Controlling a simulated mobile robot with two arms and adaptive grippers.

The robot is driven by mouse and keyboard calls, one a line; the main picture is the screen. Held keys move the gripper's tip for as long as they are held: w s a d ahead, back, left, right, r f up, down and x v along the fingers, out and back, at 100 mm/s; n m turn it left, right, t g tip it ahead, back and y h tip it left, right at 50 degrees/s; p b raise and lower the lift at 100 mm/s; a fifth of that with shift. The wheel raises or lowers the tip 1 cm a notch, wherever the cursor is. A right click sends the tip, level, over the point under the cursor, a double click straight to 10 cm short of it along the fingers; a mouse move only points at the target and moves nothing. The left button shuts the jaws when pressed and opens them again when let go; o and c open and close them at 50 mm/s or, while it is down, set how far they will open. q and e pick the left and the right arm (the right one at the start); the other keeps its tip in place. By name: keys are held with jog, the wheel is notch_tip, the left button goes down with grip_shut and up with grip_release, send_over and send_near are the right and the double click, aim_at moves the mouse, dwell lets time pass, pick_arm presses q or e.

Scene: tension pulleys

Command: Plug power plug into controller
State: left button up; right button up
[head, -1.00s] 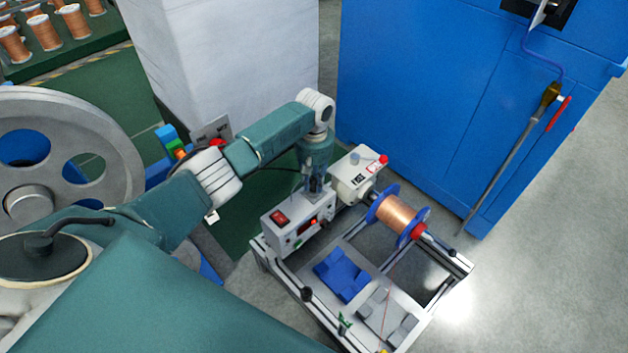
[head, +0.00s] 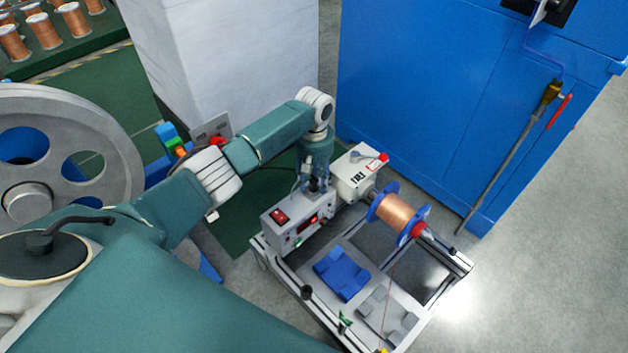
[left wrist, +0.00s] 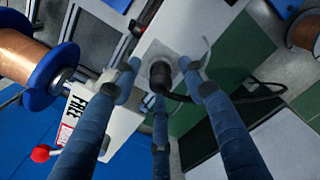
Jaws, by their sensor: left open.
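The controller (head: 288,222) is a light grey box with a red switch and a small display, standing on the winding machine's frame. My left gripper (head: 316,188) points down over its far end. In the left wrist view the three blue fingers of my left gripper (left wrist: 160,88) are spread apart around the black power plug (left wrist: 160,72). The plug stands end-on against a grey plate on the controller (left wrist: 185,45), with its black cable leading right. Its depth in the socket cannot be seen. In the head view the fingers hide the plug. My right gripper is not in view.
A white motor box (head: 354,180) with a red knob stands beside the gripper. A copper wire spool (head: 397,213) with blue flanges is to its right. A blue block (head: 341,272) lies on the frame. A blue cabinet (head: 430,100) stands behind.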

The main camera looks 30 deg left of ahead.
pick_arm(q)
notch_tip(320, 180, up, 12)
jog(key=shift+f, duration=0.25)
jog(key=shift+f, duration=0.1)
dwell(0.4)
